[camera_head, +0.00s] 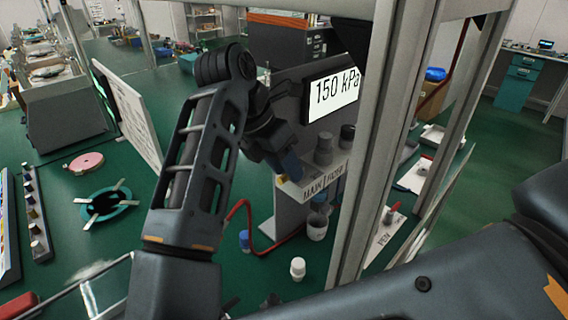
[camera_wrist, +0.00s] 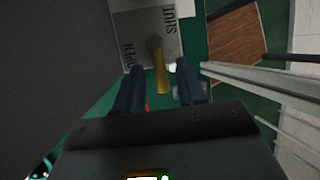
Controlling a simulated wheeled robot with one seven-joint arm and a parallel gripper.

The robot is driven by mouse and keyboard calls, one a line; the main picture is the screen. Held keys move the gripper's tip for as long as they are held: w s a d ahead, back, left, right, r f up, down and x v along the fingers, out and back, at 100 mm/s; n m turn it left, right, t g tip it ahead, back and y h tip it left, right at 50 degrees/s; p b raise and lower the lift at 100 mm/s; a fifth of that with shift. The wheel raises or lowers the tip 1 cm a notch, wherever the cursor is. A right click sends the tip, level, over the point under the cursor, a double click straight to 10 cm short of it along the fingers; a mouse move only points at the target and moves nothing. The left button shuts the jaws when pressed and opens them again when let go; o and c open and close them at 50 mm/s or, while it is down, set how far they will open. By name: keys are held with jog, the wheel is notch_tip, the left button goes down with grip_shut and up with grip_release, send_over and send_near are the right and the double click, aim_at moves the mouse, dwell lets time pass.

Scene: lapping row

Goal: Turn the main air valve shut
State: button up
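The valve's yellow lever (camera_wrist: 162,78) shows in the wrist view, its dark pivot (camera_wrist: 154,42) on a grey plate (camera_wrist: 146,22) marked OPEN at left and SHUT at right. The lever points down the picture, between the two words. My gripper (camera_wrist: 159,72) is open, with one dark blue finger on each side of the lever and visible gaps between. In the head view my gripper (camera_head: 284,166) is at the unit labelled MAIN (camera_head: 313,192); the arm and gripper hide the lever there. A display (camera_head: 335,92) above reads 150 kPa.
A grey upright post (camera_head: 382,130) stands just right of the valve unit. A red hose (camera_head: 238,206) runs below it, near a blue-capped bottle (camera_head: 244,240) and a white bottle (camera_head: 298,268). A white panel (camera_head: 128,112) stands left of my arm.

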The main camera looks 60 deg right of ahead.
grip_shut()
